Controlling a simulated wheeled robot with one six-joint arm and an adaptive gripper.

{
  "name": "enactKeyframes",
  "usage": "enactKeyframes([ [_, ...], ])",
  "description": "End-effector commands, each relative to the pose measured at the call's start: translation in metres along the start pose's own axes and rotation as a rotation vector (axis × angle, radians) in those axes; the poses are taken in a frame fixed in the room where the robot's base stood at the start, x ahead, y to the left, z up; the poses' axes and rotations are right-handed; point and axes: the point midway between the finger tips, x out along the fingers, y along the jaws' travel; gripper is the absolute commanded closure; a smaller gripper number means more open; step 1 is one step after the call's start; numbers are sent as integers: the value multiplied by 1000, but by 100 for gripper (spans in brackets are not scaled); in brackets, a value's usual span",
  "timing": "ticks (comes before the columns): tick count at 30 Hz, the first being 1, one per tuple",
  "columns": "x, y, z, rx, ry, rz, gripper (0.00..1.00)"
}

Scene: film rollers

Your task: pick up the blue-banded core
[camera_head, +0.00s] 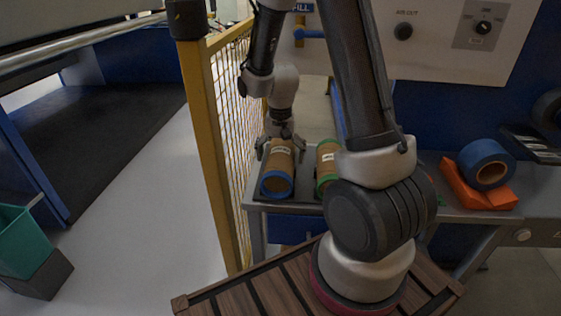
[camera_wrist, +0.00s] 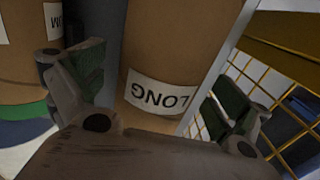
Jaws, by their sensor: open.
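The blue-banded core (camera_head: 278,172) is a brown cardboard tube lying on the grey bench, its blue ring at the near end. It also fills the middle of the wrist view (camera_wrist: 170,45), with a white label reading "LONG". My gripper (camera_head: 279,146) is over the core's far part, with a finger at each side. In the wrist view my gripper (camera_wrist: 160,98) is open, its green-padded fingers on either side of the tube. I cannot tell whether the pads touch it. The blue band is out of the wrist view.
A green-banded core (camera_head: 327,165) lies close to the right, partly behind my arm. A blue tape roll (camera_head: 487,164) rests on an orange block (camera_head: 478,191) farther right. A yellow mesh fence (camera_head: 215,140) stands just left of the bench (camera_head: 263,206).

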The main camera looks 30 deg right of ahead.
Motion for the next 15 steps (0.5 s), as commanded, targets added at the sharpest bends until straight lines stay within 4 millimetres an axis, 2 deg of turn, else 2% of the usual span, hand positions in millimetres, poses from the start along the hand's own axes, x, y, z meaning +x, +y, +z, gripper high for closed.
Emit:
enactKeyframes([
  [3, 11, 0, 0, 0, -1, 1, 0],
  [10, 12, 0, 0, -1, 1, -1, 0],
  [15, 12, 0, 0, -1, 1, -1, 31],
])
